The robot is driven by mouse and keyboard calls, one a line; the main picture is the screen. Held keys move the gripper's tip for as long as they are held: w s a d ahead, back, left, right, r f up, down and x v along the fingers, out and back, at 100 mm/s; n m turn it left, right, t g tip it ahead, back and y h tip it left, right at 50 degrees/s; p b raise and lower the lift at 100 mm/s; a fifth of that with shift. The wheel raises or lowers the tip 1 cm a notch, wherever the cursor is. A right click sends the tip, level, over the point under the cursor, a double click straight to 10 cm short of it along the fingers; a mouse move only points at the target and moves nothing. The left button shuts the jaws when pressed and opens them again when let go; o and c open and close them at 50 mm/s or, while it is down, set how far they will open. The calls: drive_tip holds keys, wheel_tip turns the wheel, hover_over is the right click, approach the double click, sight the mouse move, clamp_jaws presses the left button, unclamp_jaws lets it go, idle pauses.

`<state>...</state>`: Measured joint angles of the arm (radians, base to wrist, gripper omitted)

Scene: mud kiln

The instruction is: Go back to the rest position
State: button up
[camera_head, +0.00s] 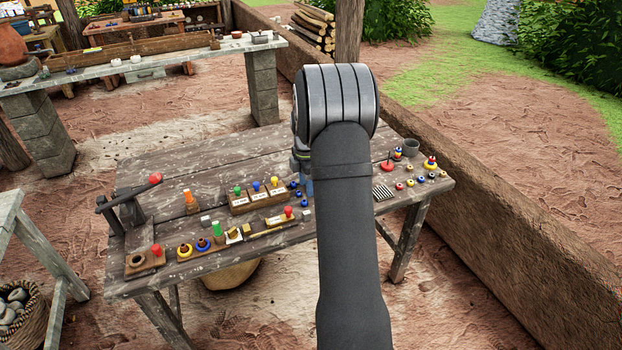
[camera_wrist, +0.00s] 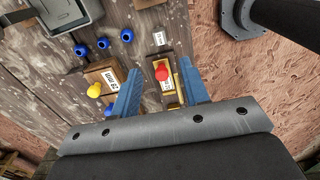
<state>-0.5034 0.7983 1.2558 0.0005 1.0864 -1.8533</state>
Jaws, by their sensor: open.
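My gripper shows in the wrist view (camera_wrist: 159,66) as two blue fingers standing apart. I see nothing held between them. Behind the gap a red knob (camera_wrist: 162,73) sits on a small labelled wooden block, and I cannot tell its distance from the fingertips. In the head view my arm reaches over the wooden workbench (camera_head: 190,160), and its dark forearm and wrist hide most of the gripper; a bit of blue shows at its left edge.
The bench's back is mostly clear. A mud wall (camera_head: 500,220) runs along the right. A stone-legged table (camera_head: 110,75) stands back left.

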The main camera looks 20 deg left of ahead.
drive_tip(key=shift+f, duration=4.2)
drive_tip(key=shift+f, duration=1.7)
wheel_tip(320, 180, up, 4)
drive_tip(key=shift+f, duration=0.1)
drive_tip(key=d+r, duration=0.7)
drive_tip(key=d, duration=0.4)
drive_tip(key=s+a, duration=0.9)
drive_tip(key=a, duration=0.5)
drive_tip(key=a+f, duration=0.2)
drive_tip(key=a, duration=0.1)
drive_tip(key=s+a+f, duration=0.1)
drive_tip(key=a+f, duration=0.2)
drive_tip(key=s+a+f, duration=0.1)
drive_tip(key=a+f, duration=0.1)
drive_tip(key=a, duration=0.2)
drive_tip(key=shift+s+a+f, duration=0.1)
drive_tip(key=shift+s+f, duration=0.05)
drive_tip(key=shift+s, duration=0.1)
drive_tip(key=shift+f, duration=0.7)
